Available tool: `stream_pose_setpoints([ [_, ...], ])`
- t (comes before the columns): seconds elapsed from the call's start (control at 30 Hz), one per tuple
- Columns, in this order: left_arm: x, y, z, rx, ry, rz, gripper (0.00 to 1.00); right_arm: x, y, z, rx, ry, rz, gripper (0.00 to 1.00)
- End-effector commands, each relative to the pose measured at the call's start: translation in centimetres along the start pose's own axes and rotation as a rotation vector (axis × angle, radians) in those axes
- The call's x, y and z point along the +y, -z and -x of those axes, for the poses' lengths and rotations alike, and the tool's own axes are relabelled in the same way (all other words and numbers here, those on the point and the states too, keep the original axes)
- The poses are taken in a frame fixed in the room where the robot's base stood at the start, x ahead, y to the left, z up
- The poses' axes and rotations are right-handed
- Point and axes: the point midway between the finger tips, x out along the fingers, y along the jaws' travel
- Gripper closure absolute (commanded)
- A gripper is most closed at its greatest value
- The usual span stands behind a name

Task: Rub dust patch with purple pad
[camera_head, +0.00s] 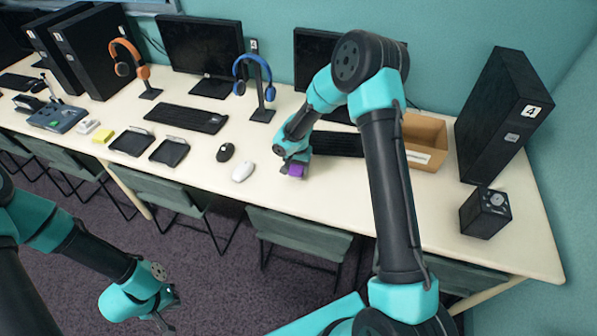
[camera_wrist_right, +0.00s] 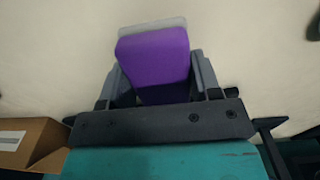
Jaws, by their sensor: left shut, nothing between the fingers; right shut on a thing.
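The purple pad (camera_head: 296,171) is in my right gripper (camera_head: 290,164), low over the white table in front of a keyboard. In the right wrist view the purple pad (camera_wrist_right: 155,62) sits between the two grey fingers of my right gripper (camera_wrist_right: 155,85). I cannot tell whether the pad touches the table. No dust patch can be made out in the head view. My left gripper (camera_head: 163,318) hangs low at the left, off the table, shut and empty.
A white mouse (camera_head: 243,172) and a black mouse (camera_head: 225,152) lie left of the pad. The keyboard (camera_head: 336,144) is behind it. A cardboard box (camera_head: 425,142), black tower (camera_head: 502,115) and small black cube (camera_head: 485,213) stand to the right. The table front near the pad is clear.

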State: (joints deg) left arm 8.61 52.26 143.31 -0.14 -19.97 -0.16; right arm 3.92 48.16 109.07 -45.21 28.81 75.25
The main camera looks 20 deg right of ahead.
Motion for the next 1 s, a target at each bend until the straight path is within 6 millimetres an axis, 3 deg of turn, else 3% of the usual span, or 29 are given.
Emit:
stream_pose_setpoints([
  [0.53,0.0,0.0,0.0,0.000,0.000,0.000,1.00,0.4,0.1,4.8,0.000,-0.001,-0.006,0.65],
  [1.0,0.0,0.0,0.0,0.000,0.000,0.000,1.00,0.5,0.1,5.3,-0.002,-0.001,-0.006,0.65],
])
